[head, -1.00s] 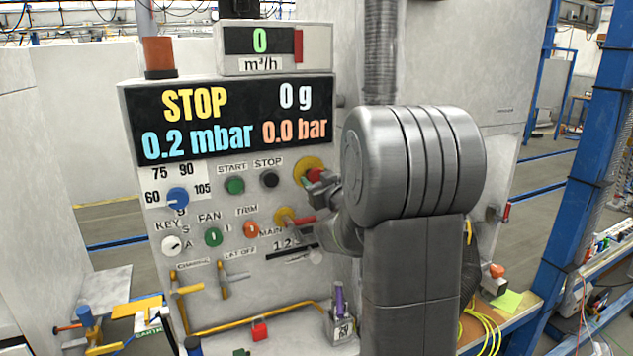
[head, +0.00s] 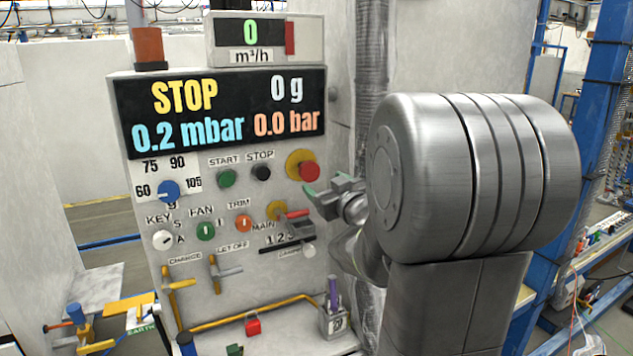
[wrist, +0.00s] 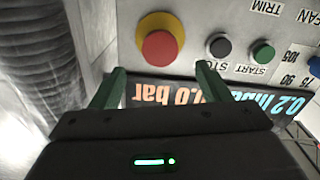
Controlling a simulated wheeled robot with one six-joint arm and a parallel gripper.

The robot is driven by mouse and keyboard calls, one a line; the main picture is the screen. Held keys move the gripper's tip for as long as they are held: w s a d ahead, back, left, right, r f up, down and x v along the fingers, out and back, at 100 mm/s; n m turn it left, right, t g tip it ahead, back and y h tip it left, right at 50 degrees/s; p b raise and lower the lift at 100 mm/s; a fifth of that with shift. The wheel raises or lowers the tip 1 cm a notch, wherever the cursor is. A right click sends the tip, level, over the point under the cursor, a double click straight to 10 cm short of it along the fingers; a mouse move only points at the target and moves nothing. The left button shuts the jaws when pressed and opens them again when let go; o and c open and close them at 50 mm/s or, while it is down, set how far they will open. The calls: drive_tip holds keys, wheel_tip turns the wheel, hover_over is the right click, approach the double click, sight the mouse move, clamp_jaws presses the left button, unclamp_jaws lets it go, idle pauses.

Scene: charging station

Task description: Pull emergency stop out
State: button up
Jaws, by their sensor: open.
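The emergency stop is a red mushroom button (head: 309,172) on a round yellow base (head: 293,160), at the upper right of the control panel. My gripper (head: 314,193) is just below and right of it, apart from the button in the head view. In the wrist view the red button (wrist: 160,52) lies beyond the gap between the green fingers of my gripper (wrist: 158,82). The jaws are open with nothing between them. The button's depth of travel is hard to judge.
The black stop button (head: 261,173) and green start button (head: 227,179) are left of the emergency stop. The yellow main switch with its red handle (head: 298,213) is just below. A ribbed grey hose (head: 371,60) runs at the right. The display (head: 215,110) reads STOP.

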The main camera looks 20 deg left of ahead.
sight(311, 173)
drive_tip(key=v, duration=0.5)
drive_tip(key=p+x, duration=0.2)
drive_tip(key=x, duration=1.2)
drive_tip(key=shift+w+a+r, duration=0.1)
drive_tip(key=shift+a, duration=0.15)
drive_tip(key=shift+d, duration=0.1)
